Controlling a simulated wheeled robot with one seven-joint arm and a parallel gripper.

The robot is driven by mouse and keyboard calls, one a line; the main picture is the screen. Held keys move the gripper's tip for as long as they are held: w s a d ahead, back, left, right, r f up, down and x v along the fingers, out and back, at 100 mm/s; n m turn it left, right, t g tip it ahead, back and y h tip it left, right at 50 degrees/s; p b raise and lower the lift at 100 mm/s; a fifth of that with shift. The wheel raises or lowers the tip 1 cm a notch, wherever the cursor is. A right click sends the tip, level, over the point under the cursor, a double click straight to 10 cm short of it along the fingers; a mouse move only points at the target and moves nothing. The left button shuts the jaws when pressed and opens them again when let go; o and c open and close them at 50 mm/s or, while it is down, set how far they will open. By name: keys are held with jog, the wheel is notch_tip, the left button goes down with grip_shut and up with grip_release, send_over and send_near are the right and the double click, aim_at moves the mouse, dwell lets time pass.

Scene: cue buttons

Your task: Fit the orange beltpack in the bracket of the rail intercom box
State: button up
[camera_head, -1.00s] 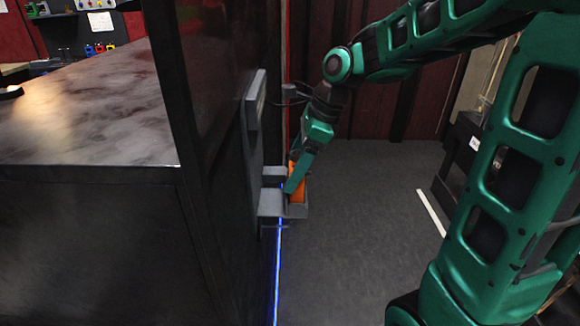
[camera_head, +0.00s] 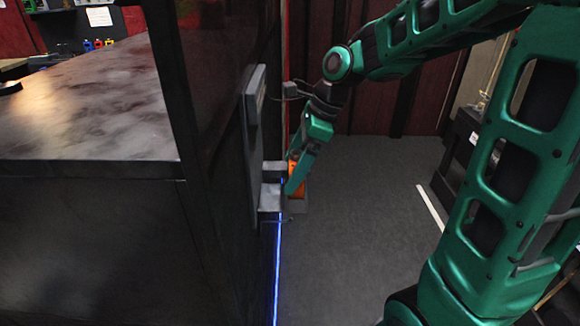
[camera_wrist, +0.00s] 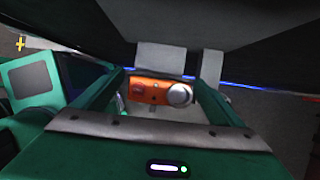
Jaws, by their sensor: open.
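The orange beltpack (camera_head: 296,178) sits at the grey bracket (camera_head: 271,196) on the side of the dark rail box. In the wrist view the beltpack (camera_wrist: 155,91) shows as an orange body with a round silver knob, lying between my gripper's two fingers. The bracket's grey plates (camera_wrist: 160,57) are just beyond it. My gripper (camera_wrist: 162,92) is open around the beltpack, with some gap at the fingers. In the head view my gripper (camera_head: 292,186) partly covers the beltpack. How deep the beltpack sits in the bracket is hidden.
A dark panel with a marbled counter top (camera_head: 85,100) fills the left. A blue light strip (camera_head: 278,270) runs along its foot. Grey floor (camera_head: 370,230) to the right is clear, with a black case (camera_head: 455,160) farther right. Small coloured items stand at the back left.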

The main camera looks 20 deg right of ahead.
jog(key=v, duration=1)
jog(key=shift+d+r, duration=0.15)
jog(key=shift+r, duration=0.1)
jog(key=s+d+f+n+h, duration=0.1)
jog(key=s+d+f+n, duration=0.3)
jog(key=s, duration=0.3)
jog(key=s+d+f+n+g+h, duration=0.1)
jog(key=s+d+f+n, duration=0.3)
jog(key=s, duration=0.4)
jog(key=s+d+f+n+h, duration=0.2)
jog(key=s+d+f+n, duration=0.2)
jog(key=s+n, duration=0.4)
jog(key=shift+d+f+g, duration=0.25)
jog(key=shift+d+g, duration=0.15)
jog(key=shift+d, duration=0.35)
jog(key=shift+s, duration=0.1)
